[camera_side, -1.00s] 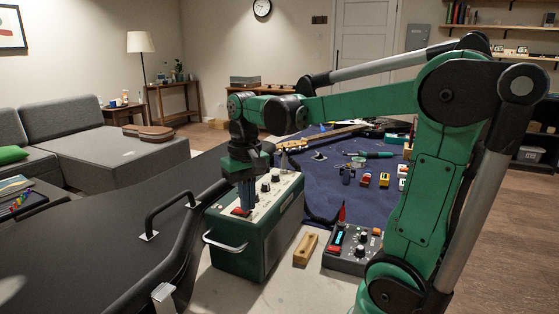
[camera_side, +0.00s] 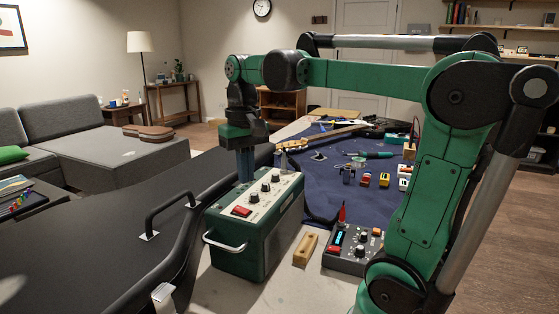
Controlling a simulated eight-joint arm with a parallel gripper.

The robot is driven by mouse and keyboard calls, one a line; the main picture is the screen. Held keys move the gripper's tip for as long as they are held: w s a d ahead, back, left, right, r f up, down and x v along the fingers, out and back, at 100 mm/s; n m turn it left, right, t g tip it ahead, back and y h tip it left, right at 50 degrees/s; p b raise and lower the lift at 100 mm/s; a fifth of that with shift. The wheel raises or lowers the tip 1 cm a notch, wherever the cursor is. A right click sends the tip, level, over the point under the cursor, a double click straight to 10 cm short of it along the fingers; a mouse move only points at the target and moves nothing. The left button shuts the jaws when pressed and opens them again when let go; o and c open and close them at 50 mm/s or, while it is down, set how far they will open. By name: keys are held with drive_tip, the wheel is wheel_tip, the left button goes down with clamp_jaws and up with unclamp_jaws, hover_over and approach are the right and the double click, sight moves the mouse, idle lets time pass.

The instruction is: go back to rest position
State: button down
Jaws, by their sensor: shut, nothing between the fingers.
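My gripper (camera_side: 245,178) points straight down at the rear left of the green amplifier box (camera_side: 240,248). Its fingers are together with nothing between them. The fingertips are close to the box's top panel; I cannot tell whether they are above it or behind it. The box's top panel carries a red switch (camera_side: 241,211) and several black knobs. The red switch is in clear view, apart from my fingers.
A grey control box (camera_side: 350,249) with red parts and a wooden block (camera_side: 306,249) sit right of the amplifier. A blue mat (camera_side: 335,190) holds a guitar neck and several small tools. A black case (camera_side: 90,240) with a handle lies at the left.

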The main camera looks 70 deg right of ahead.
drive_tip(key=shift+r, duration=0.55)
drive_tip(key=a+f+n+t, duration=0.2)
drive_tip(key=a+f, duration=0.1)
drive_tip(key=a+f+n+t, duration=0.2)
drive_tip(key=a+f, duration=0.1)
drive_tip(key=a, duration=0.1)
drive_tip(key=a+f+n+t, duration=0.2)
drive_tip(key=a+f+t, duration=0.1)
drive_tip(key=shift+s+a, duration=0.2)
